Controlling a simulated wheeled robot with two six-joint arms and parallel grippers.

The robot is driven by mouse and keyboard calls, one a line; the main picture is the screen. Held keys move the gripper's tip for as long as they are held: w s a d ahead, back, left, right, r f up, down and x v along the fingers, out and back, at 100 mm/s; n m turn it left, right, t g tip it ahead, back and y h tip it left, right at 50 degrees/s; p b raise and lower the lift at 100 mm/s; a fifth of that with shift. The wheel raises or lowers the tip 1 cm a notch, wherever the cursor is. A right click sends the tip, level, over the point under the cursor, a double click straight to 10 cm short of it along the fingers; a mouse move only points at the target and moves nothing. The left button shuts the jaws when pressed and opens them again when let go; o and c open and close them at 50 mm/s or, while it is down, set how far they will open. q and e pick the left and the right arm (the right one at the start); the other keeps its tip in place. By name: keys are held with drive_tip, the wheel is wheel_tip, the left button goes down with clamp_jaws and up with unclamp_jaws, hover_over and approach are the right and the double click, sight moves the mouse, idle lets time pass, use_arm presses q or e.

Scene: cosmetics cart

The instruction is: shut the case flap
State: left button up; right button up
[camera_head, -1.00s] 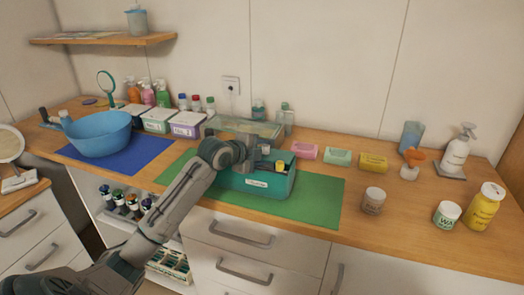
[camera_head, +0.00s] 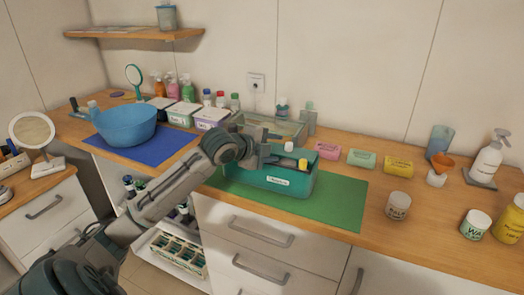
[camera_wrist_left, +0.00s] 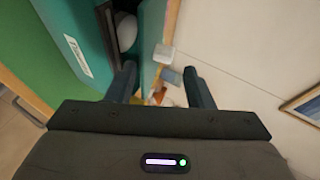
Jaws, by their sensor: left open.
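The teal case (camera_head: 268,182) with a white label stands on the green mat (camera_head: 335,204), and small items show inside its open top. A flap with a see-through panel (camera_head: 268,124) stands raised at the back of the case. My left gripper (camera_head: 290,160) is over the case's top, on the near side of the flap, with its fingers partly hidden by my wrist. In the left wrist view it is open (camera_wrist_left: 165,85). A teal panel (camera_wrist_left: 152,38) shows beyond the left finger there, with the labelled case wall (camera_wrist_left: 62,35) farther left. I cannot tell whether a finger touches it.
Lidded boxes (camera_head: 211,118) and a blue bowl (camera_head: 126,126) stand left of the case. Soap packs (camera_head: 361,158) and jars (camera_head: 398,205) stand to the right. Bottles (camera_head: 309,115) stand behind. The mat's right part is clear.

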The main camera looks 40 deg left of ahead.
use_arm(q)
drive_tip(key=b+v, duration=0.1)
drive_tip(key=v, duration=0.4)
use_arm(e)
drive_tip(key=shift+w+d+f, duration=0.15)
drive_tip(key=shift+w+f, duration=0.15)
drive_tip(key=shift+w, duration=0.15)
drive_tip(key=shift+s+a, duration=0.1)
drive_tip(key=shift+a, duration=0.15)
